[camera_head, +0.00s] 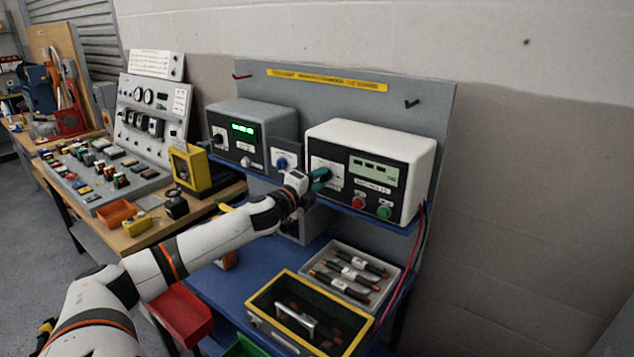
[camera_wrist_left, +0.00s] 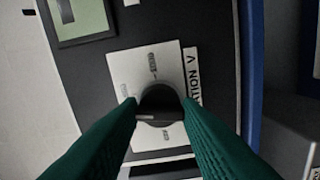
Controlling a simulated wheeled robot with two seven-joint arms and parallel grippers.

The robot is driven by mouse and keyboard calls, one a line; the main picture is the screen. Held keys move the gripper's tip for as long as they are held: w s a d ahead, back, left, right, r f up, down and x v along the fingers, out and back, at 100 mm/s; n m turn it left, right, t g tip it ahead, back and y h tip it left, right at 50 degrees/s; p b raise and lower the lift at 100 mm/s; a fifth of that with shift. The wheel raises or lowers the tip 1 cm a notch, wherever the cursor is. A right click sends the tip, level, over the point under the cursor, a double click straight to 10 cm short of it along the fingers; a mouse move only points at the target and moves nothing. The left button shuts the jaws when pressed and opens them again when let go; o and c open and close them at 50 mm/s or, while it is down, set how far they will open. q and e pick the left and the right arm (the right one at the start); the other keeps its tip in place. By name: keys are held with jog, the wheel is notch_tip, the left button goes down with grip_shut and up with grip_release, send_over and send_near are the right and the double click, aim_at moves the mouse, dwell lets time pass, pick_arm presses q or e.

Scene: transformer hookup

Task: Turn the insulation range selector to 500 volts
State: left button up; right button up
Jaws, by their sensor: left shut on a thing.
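The white insulation tester (camera_head: 405,148) stands on a blue shelf at the right in the head view. It has a grey display, a red and a green button, and a selector plate at its left. My left gripper (camera_head: 320,178) is at this plate. In the left wrist view the selector knob (camera_wrist_left: 160,101) is black and round, on a white plate (camera_wrist_left: 127,68) with small labels I cannot read. The green fingers of the left gripper (camera_wrist_left: 161,108) are shut on the knob, one on each side. My right gripper is not in view.
A grey unit with a green display (camera_head: 243,128) stands left of the tester. Below are a yellow-rimmed box (camera_head: 256,302) and a grey tray of dark fuse-like parts (camera_head: 397,271). Red leads (camera_head: 409,262) hang at the right. A control desk stands at the left.

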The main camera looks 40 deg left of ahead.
pick_arm(q)
jog(key=m, duration=0.3)
jog(key=shift+m, duration=0.5)
jog(key=o, duration=1)
jog(key=shift+c, duration=0.2)
